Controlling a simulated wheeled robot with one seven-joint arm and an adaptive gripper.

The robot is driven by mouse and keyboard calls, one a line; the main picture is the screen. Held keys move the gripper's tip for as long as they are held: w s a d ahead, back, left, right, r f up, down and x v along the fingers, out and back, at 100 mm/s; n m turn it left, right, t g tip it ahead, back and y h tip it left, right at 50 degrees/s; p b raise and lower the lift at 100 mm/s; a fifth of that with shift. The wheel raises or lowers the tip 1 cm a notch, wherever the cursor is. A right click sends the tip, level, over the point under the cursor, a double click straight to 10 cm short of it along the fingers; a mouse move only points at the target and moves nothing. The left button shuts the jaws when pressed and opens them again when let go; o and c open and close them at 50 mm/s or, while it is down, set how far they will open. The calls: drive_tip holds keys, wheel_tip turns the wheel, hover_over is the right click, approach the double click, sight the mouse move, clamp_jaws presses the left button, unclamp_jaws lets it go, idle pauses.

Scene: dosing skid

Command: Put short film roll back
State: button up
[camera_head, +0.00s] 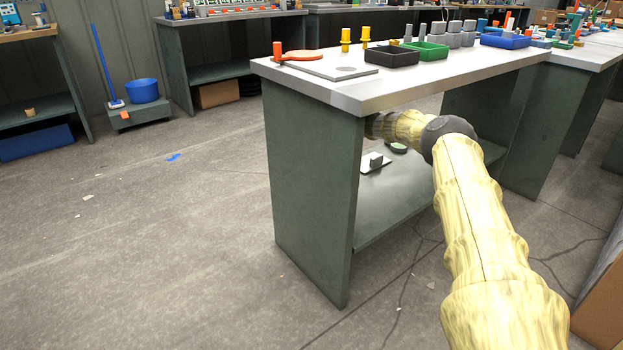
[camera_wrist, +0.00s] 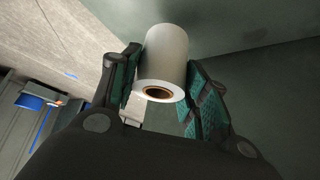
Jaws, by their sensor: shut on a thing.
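The short film roll (camera_wrist: 166,55) is a white cylinder with a brown core at its near end, tilted in the wrist view. My gripper (camera_wrist: 165,88) is shut on it, with green-padded fingers on both sides of the roll. In the head view my arm reaches under the top of the grey-green bench (camera_head: 311,180), and its far end passes behind the bench's side panel. My gripper and the roll are hidden there. In the wrist view, dark green bench surfaces lie behind and right of the roll; I cannot tell whether it touches them.
The bench top carries a black bin (camera_head: 391,56), an orange-handled tool (camera_head: 300,55) and yellow fittings (camera_head: 345,38). Floor at left is mostly clear.

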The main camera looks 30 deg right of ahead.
drive_tip(key=shift+w+f+b, duration=0.15)
drive_tip(key=shift+f+b, duration=1)
drive_tip(key=shift+f, duration=0.55)
drive_tip(key=shift+f, duration=0.2)
drive_tip(key=o, duration=1.1)
drive_tip(key=shift+c, duration=0.2)
drive_tip(key=shift+r, duration=0.1)
drive_tip(key=p+v, duration=0.3)
drive_tip(key=v, duration=0.4)
drive_tip(key=shift+r, duration=0.3)
